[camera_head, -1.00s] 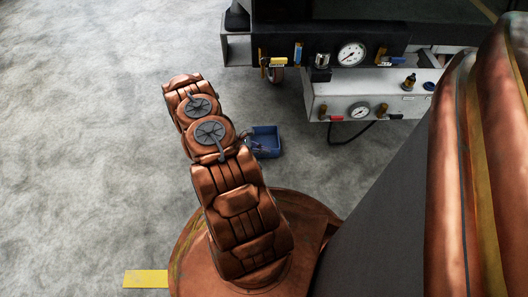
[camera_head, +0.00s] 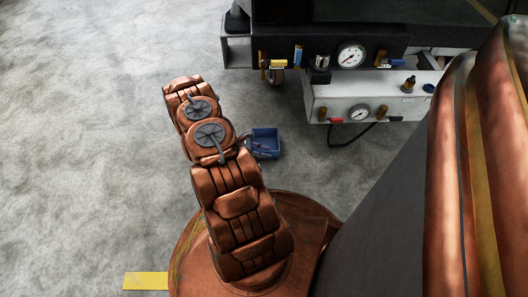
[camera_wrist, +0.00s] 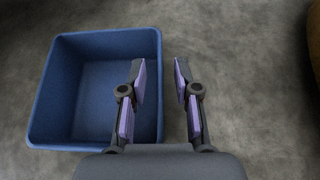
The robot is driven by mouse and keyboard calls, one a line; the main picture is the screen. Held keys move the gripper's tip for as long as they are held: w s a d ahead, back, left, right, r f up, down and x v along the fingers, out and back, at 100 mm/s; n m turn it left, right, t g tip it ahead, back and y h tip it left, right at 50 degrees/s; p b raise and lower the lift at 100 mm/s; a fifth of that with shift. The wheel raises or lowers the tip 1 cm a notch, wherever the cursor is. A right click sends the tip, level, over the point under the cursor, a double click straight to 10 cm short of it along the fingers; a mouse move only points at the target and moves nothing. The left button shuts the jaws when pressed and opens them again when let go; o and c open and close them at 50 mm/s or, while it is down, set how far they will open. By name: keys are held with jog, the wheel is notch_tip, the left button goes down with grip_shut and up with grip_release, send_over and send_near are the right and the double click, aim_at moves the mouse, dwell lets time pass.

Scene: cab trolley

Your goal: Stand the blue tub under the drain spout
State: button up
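The blue tub (camera_head: 272,134) is an open, empty-looking square box on the grey floor, just right of my arm in the head view. In the wrist view the tub (camera_wrist: 50,100) fills the left side. My gripper (camera_wrist: 160,70) is open, with its two fingers on either side of the tub's right wall. The left finger is over the tub's inside and the right finger is outside. Gaps show between the wall and both fingertips. In the head view my arm hides most of the gripper. I cannot make out which fitting is the drain spout.
A grey trolley (camera_head: 345,88) with gauges, brass valves and coloured handles stands at the upper right. A black hose (camera_head: 350,139) hangs below its lower box. A yellow floor mark (camera_head: 146,280) is at the lower left. The floor on the left is clear.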

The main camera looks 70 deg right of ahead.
jog(key=p+v, duration=0.5)
jog(key=v, duration=0.7)
jog(key=w+a+r+m+t+y, duration=0.1)
jog(key=w+a+r, duration=0.1)
jog(key=a+r, duration=0.6)
jog(key=w+a+r+m+t, duration=0.1)
jog(key=w+a+r, duration=0.25)
jog(key=r, duration=0.75)
jog(key=w+a+r+m+t+y, duration=0.1)
jog(key=a+r+m+t, duration=0.1)
jog(key=a+r, duration=0.6)
jog(key=s+a+r+t+y, duration=0.1)
jog(key=s+a+r+t, duration=0.1)
jog(key=s+a+r, duration=0.5)
jog(key=s+a+r+m+t+y, duration=0.1)
jog(key=s+a+r+t+y, duration=0.1)
jog(key=s+a+r, duration=0.6)
jog(key=a, duration=0.6)
jog(key=shift+s+a, duration=0.15)
jog(key=shift+s, duration=0.2)
jog(key=shift+r, duration=0.2)
